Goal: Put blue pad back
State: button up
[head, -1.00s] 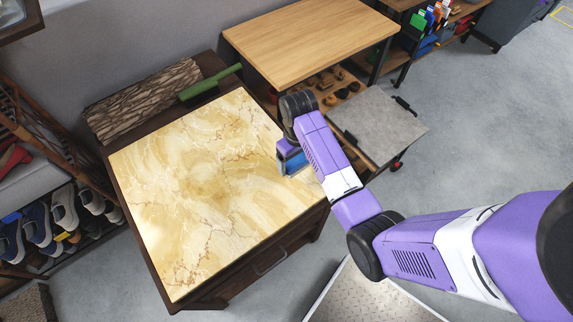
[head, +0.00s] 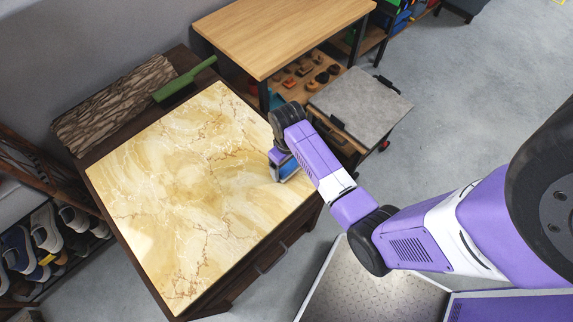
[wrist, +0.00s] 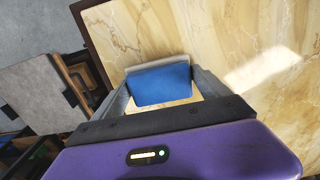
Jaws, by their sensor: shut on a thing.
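The blue pad (wrist: 162,84) is gripped between the two fingers of my gripper (wrist: 158,92) in the wrist view. It has a pale grey edge along its far side. In the head view, the blue pad (head: 286,169) shows small under my gripper (head: 282,166), near the right edge of the marble-topped table (head: 190,190). My gripper hides part of the pad there. I cannot tell whether the pad touches the marble or hangs just above it.
A wooden table (head: 285,30) with a shelf of small items stands behind. A grey-topped cart (head: 362,105) is to the right. Most of the marble is clear.

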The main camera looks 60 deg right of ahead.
jog(key=shift+f, duration=0.1)
jog(key=o, duration=1.1)
jog(key=shift+o, duration=0.2)
